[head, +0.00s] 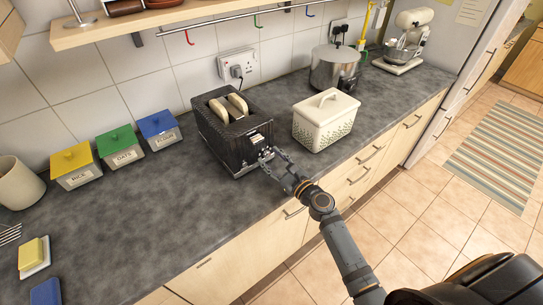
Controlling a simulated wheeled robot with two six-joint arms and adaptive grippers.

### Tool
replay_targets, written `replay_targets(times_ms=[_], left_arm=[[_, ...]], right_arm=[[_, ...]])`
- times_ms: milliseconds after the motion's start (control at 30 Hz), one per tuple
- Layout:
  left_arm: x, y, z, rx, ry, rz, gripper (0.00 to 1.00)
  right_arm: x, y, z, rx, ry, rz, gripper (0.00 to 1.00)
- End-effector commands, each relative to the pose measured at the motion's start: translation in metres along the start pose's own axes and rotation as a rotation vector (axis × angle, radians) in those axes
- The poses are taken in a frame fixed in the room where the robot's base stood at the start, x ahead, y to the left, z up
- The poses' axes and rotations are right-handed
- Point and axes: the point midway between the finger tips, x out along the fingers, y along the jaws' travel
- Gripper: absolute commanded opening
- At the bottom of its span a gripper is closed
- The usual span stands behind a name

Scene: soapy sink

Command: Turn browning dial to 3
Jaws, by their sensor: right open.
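A black toaster (219,125) stands on the grey worktop with two slices of bread (232,105) in its slots. Its front faces the worktop's front edge and carries small light-coloured controls; the browning dial and its setting are too small to make out. My right gripper (270,158) is open at the toaster's front, by its lower right corner. I cannot tell whether its fingers touch the toaster. My left gripper is not in view.
A white lidded bread bin (325,120) stands close to the right of the toaster. Blue (160,130), green (120,147) and yellow-lidded (76,167) canisters stand to the left. A steel pot (334,68) is behind. The worktop (150,220) at front left is mostly clear.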

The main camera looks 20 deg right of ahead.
Motion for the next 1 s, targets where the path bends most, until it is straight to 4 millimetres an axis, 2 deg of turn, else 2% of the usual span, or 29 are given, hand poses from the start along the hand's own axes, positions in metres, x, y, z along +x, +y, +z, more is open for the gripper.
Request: replay_targets(times_ms=[267, 633, 1000], left_arm=[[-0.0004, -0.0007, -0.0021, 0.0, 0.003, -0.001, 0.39], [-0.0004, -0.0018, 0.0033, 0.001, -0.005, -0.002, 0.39], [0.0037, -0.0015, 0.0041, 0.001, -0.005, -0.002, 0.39]], right_arm=[[0.0033, 0.0003, -0.0005, 0.0, 0.001, 0.001, 0.46], [0.003, 0.0002, -0.0003, 0.0, 0.0, 0.0, 0.0], [0.003, 0.0004, -0.0012, -0.05, -0.001, 0.0, 0.0]])
